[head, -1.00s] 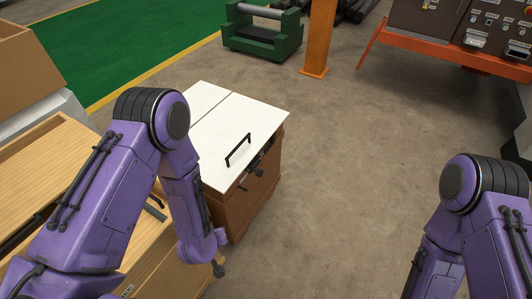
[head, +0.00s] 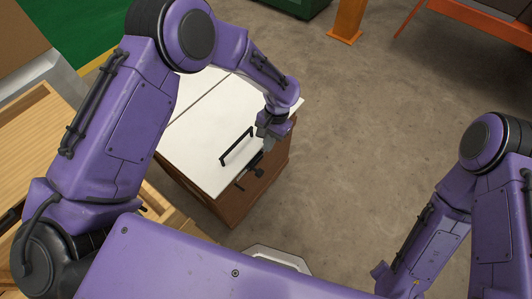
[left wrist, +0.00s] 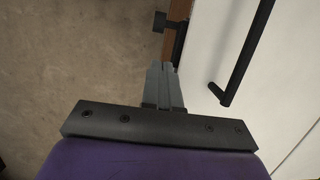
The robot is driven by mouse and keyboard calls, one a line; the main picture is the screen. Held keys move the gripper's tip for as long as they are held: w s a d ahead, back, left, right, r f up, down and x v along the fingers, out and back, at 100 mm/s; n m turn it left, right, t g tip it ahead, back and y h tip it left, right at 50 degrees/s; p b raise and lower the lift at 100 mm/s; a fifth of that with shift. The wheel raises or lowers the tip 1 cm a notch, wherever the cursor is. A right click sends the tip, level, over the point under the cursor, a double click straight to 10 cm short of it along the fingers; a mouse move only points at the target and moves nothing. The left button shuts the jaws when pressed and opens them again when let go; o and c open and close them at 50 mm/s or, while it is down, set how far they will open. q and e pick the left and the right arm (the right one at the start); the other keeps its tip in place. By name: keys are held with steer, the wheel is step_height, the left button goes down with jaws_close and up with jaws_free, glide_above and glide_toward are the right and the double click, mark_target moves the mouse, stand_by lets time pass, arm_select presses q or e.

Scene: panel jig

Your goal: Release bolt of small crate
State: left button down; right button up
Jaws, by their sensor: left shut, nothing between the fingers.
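The small crate is a brown wooden box (head: 232,206) with a white lid (head: 195,140) and a black bar handle (head: 237,147); the handle also shows in the left wrist view (left wrist: 247,52). The dark bolt (head: 250,172) sits on the crate's side just below the lid edge. In the left wrist view its knob (left wrist: 160,22) sticks out to the left of the brown side. My left gripper (head: 263,138) is above the lid's edge near the bolt. Its grey fingers (left wrist: 160,66) are shut and empty, apart from the knob in that view. My right gripper is out of view.
A wooden box or bench (head: 40,130) stands to the left of the crate. An orange post (head: 348,18) and an orange-framed bench (head: 490,25) are at the back. The concrete floor (head: 350,140) right of the crate is clear.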

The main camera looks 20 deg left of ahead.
arm_select(q)
steer(key=x, duration=0.9)
steer(key=shift+d+f, duration=0.2)
steer(key=shift+f, duration=0.25)
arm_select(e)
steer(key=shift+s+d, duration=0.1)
arm_select(q)
steer(key=shift+s, duration=0.15)
